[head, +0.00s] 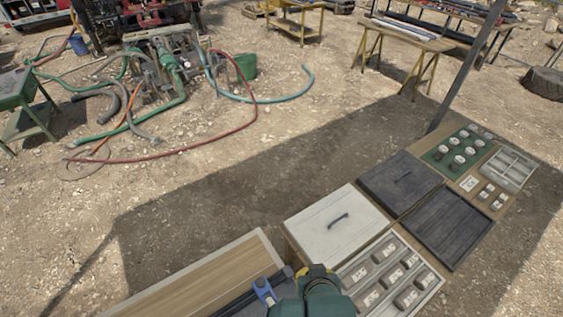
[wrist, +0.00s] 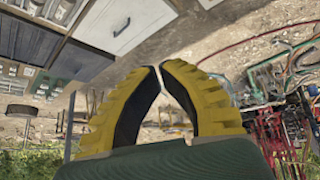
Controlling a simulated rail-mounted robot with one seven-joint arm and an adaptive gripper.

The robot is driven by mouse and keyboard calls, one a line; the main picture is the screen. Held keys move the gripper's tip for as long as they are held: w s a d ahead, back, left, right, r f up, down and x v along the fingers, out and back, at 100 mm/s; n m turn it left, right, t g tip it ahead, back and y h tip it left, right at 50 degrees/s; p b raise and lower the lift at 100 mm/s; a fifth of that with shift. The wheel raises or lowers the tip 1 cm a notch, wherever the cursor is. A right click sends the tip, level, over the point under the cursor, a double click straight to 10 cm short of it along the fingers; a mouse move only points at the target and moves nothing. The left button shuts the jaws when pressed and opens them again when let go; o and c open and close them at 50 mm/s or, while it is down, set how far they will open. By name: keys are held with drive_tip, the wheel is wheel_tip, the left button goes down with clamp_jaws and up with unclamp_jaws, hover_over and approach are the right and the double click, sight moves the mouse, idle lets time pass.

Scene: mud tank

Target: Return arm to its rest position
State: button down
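My gripper shows in the wrist view (wrist: 159,67) as two yellow ribbed fingers with black pads. Their tips come together, and I see nothing held between them. In the head view, the wrist end of my dark green arm is at the bottom edge, with a bit of yellow gripper (head: 316,271) showing beside the white-lidded box (head: 318,238). The fingertips are hidden there, and most of the arm is out of frame.
A tray of labelled blocks (head: 352,258) lies close right of my arm. A wooden board (head: 205,282) lies to its left. Dark panels (head: 445,228) and a green mat with white-topped jars (head: 438,163) stand farther right. Hoses and a pump (head: 165,68) lie on the gravel beyond.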

drive_tip(key=w+r+t, duration=0.2)
drive_tip(key=w+r, duration=0.1)
drive_tip(key=r, duration=0.4)
drive_tip(key=w+r+t, duration=0.2)
drive_tip(key=r+t, duration=0.1)
drive_tip(key=r, duration=0.5)
drive_tip(key=s+r+t, duration=0.2)
drive_tip(key=r+t, duration=0.1)
drive_tip(key=r, duration=0.6)
drive_tip(key=s+r+t, duration=0.2)
drive_tip(key=r+t, duration=0.2)
drive_tip(key=r, duration=0.5)
drive_tip(key=s+r+m+t, duration=0.1)
drive_tip(key=s+r+t, duration=0.2)
drive_tip(key=r, duration=0.6)
drive_tip(key=shift+a+h, duration=0.3)
drive_tip(key=shift+a, duration=0.15)
